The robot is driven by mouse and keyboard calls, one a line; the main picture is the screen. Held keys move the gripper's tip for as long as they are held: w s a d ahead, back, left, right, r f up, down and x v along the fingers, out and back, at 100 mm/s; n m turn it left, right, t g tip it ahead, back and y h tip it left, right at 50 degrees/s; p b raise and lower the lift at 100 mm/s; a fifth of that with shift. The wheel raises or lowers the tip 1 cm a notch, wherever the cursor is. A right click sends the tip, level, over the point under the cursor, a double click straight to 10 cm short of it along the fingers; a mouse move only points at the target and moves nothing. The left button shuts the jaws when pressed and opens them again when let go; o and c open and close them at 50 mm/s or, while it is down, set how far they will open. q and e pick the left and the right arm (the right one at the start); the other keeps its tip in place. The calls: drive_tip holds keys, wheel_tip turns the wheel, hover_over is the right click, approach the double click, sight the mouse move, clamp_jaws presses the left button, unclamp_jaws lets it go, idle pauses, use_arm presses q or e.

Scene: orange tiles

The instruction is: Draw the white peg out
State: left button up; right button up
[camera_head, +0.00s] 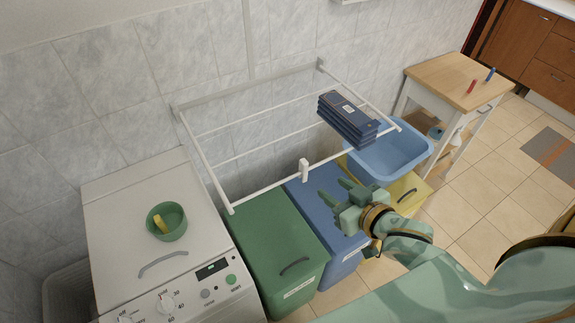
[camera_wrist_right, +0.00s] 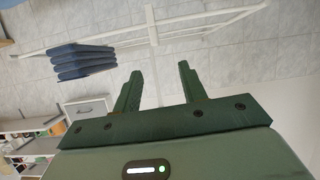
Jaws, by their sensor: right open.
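The white peg (camera_head: 304,169) sits upright on the front bar of the white drying rack (camera_head: 262,191). In the right wrist view the peg (camera_wrist_right: 152,26) shows on the bar, beyond the fingertips and roughly in line with the gap between them. My right gripper (camera_head: 335,190) is open and empty, a little right of and nearer than the peg, apart from it. Its two green fingers (camera_wrist_right: 159,72) stand apart in the wrist view. My left gripper is not in view.
Below stand a green bin (camera_head: 265,235), a blue bin (camera_head: 325,205) and a blue basin (camera_head: 400,150). A washing machine (camera_head: 115,205) with a green bowl (camera_head: 160,232) is left; a wooden-topped cart (camera_head: 440,75) is right.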

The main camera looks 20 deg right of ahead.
approach(306, 168)
drive_tip(key=w, duration=0.1)
drive_tip(key=shift+m, duration=0.3)
drive_tip(key=x, duration=0.5)
drive_tip(key=shift+a+f+b, duration=0.1)
drive_tip(key=shift+a+b, duration=0.1)
drive_tip(key=shift+b, duration=0.2)
drive_tip(key=shift+w+f, duration=0.1)
drive_tip(key=shift+w, duration=0.1)
drive_tip(key=shift+w+d+f, duration=0.1)
drive_tip(key=shift+w+f, duration=0.05)
drive_tip(key=shift+w, duration=0.15)
drive_tip(key=x, duration=0.4)
drive_tip(key=shift+w+f, duration=0.2)
drive_tip(key=shift+f, duration=0.1)
drive_tip(key=shift+s+r, duration=0.1)
drive_tip(key=shift+s, duration=0.05)
drive_tip(key=shift+c, duration=1.2)
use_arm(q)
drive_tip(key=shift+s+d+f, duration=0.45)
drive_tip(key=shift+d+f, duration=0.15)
use_arm(e)
clamp_jaws()
